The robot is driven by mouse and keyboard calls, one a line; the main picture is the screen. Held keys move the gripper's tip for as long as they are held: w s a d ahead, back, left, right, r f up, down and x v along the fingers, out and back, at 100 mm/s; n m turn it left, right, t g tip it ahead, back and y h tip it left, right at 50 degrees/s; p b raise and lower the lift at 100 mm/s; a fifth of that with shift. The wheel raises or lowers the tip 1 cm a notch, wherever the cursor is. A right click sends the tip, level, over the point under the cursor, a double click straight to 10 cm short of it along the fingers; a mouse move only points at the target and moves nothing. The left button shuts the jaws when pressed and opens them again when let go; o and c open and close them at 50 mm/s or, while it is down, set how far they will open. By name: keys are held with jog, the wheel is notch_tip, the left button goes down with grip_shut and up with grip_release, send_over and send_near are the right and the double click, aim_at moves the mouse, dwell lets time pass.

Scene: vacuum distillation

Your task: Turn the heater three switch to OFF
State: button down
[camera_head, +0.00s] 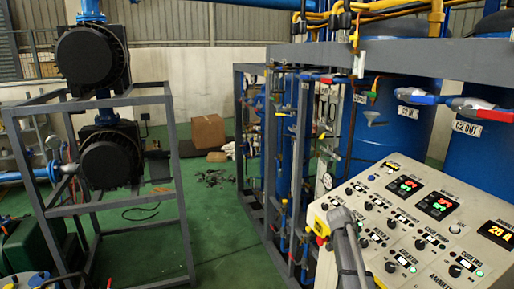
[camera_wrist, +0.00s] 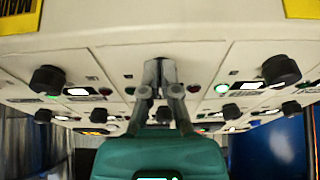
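The control panel (camera_head: 400,228) is a sloped cream box with rows of black rotary knobs, small lamps and lit displays at the lower right of the head view. Its labels are too small to read, so I cannot tell which knob is the heater three switch. My gripper (camera_head: 338,216) is over the panel's left part. In the wrist view my gripper (camera_wrist: 159,72) has its grey fingertips close together at the panel face; whether a knob is between them is hidden. A black knob (camera_wrist: 48,78) stands clear to the left and another black knob (camera_wrist: 281,69) to the right.
Red-digit displays (camera_head: 405,186) and an amber display (camera_head: 497,233) are lit on the panel. A grey pipe frame (camera_head: 297,150) with valves stands behind it, beside blue tanks (camera_head: 398,130). Green floor (camera_head: 225,240) is open to the left, with a cardboard box (camera_head: 209,135) farther back.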

jog(key=shift+s+a+f, duration=0.15)
jog(key=shift+a, duration=0.15)
dwell(0.5)
dwell(0.4)
notch_tip(320, 180, up, 6)
jog(key=a+p, duration=0.2)
jog(key=p, duration=0.3)
jog(key=shift+s+f, duration=0.2)
jog(key=shift+s, duration=0.2)
jog(key=s+a+f+n+g+y+b, duration=0.1)
jog(key=s+a+f+n+y+b, duration=0.2)
jog(key=s+a+f+n+b, duration=0.4)
jog(key=s+a+f+n+g+y+b, duration=0.1)
jog(key=s+a+f+n+y+b, duration=0.2)
jog(key=s+a+f+n+b, duration=0.4)
jog(key=s+a+f+b, duration=0.3)
jog(key=s+f, duration=0.4)
jog(key=s, duration=0.3)
jog(key=shift+a+f+y+b, duration=0.3)
jog(key=shift+a+y+b, duration=0.1)
jog(key=shift+a, duration=0.3)
jog(key=shift+s+d, duration=0.1)
jog(key=shift+d, duration=0.05)
